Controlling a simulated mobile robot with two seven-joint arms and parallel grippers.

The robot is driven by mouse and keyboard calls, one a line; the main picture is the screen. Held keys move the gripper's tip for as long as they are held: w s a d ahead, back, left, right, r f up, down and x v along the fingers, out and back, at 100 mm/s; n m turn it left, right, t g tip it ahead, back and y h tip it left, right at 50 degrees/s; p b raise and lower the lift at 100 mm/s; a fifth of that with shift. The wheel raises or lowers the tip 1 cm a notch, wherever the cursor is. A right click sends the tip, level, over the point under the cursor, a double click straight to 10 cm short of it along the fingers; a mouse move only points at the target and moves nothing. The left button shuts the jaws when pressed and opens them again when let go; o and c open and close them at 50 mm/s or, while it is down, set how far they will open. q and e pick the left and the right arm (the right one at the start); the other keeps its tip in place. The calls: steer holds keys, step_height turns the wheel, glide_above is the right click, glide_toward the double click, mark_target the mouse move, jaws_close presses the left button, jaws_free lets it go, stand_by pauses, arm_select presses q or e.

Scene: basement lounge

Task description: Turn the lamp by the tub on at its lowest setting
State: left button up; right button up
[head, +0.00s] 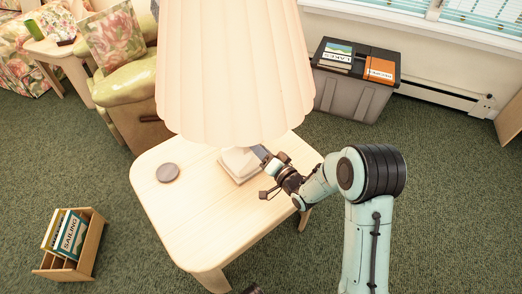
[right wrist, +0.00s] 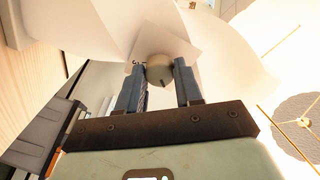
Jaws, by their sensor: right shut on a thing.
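The lamp (head: 235,70), with a large pleated cream shade, stands on a pale wooden side table (head: 190,225). Its pale square base (head: 240,165) shows below the shade. The grey storage tub (head: 340,94) stands behind the table to the right. My right gripper (head: 262,154) reaches in at the base, under the shade's edge. In the right wrist view its two fingers are shut on a round tan knob (right wrist: 160,70) with small dark marks on and beside it. The bulb is hidden; I cannot tell whether the lamp is lit. My left gripper is not in view.
A dark round coaster (head: 168,173) lies on the table. Books (head: 338,56) lie on the tub's lid. A green armchair (head: 130,85) stands behind left, and a wooden book box (head: 87,254) sits on the carpet at lower left. Carpet right of my arm is clear.

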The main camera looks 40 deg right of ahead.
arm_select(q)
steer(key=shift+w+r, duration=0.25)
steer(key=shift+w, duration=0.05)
arm_select(e)
steer(key=shift+m, duration=0.9)
steer(key=o, duration=1)
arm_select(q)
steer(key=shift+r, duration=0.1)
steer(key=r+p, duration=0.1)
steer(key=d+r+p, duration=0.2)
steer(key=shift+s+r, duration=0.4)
arm_select(e)
steer(key=s, duration=1.3)
steer(key=shift+s+a+r, duration=0.2)
steer(key=shift+a, duration=0.2)
